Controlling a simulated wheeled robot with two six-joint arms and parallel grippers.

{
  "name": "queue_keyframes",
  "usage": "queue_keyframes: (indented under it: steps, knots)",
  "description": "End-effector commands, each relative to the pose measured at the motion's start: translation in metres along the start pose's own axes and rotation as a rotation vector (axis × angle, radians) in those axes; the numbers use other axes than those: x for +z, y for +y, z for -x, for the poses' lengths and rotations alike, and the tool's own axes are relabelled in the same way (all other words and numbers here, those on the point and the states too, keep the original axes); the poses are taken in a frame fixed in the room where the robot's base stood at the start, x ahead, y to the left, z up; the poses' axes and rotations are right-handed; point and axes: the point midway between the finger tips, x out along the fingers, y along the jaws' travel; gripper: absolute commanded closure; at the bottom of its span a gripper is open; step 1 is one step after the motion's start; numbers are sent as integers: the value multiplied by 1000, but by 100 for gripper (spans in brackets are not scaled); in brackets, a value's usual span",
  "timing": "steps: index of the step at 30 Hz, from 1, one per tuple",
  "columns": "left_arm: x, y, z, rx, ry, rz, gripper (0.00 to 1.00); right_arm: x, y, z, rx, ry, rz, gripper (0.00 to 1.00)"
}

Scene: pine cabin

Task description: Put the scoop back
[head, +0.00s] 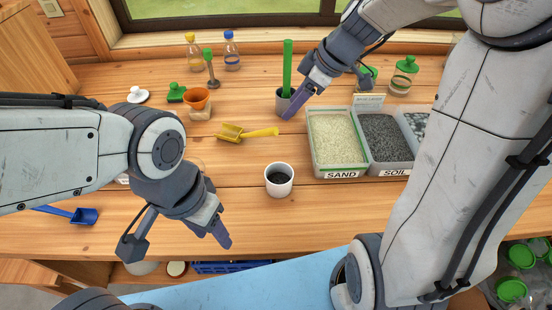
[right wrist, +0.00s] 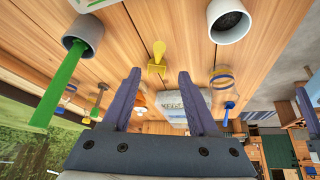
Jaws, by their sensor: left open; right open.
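A yellow scoop (head: 245,132) lies on the table left of the sand tray; it also shows between my right fingertips, farther off, in the right wrist view (right wrist: 157,57). A blue scoop (head: 77,215) lies at the left, partly hidden by my left arm. A green handle (head: 287,65) stands up from a grey cup (head: 284,104); its lower end is hidden. My right gripper (head: 328,103) is open and empty above the table, one finger overlapping the grey cup in the head view. My left gripper (head: 180,240) is open and empty near the front edge.
A white cup (head: 279,188) with dark contents stands mid-table. The sand tray (head: 342,173) and soil tray (head: 392,168) are at the right. An orange pot (head: 196,97) and bottles (head: 232,52) stand behind. Table around the white cup is clear.

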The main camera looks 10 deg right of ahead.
Motion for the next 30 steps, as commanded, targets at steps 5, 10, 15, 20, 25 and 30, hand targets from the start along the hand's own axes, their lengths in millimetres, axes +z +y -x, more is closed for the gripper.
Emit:
queue_keyframes:
  steps: [5,10,15,20,25,30]
  knots:
    - [0,0,0,0,0,0,50,-15,-56,-13,-71,-65,-56,40]
    - [0,0,0,0,0,0,50,-13,-156,-24,-129,-225,-175,40]
    - [0,0,0,0,0,0,50,15,-227,-23,-89,-363,-284,40]
    - [0,0,0,0,0,0,50,38,-256,-20,-31,-420,-348,40]
    - [0,0,0,0,0,0,50,46,-263,-19,-6,-434,-377,40]
    - [0,0,0,0,0,0,50,45,-262,-19,-5,-434,-382,40]
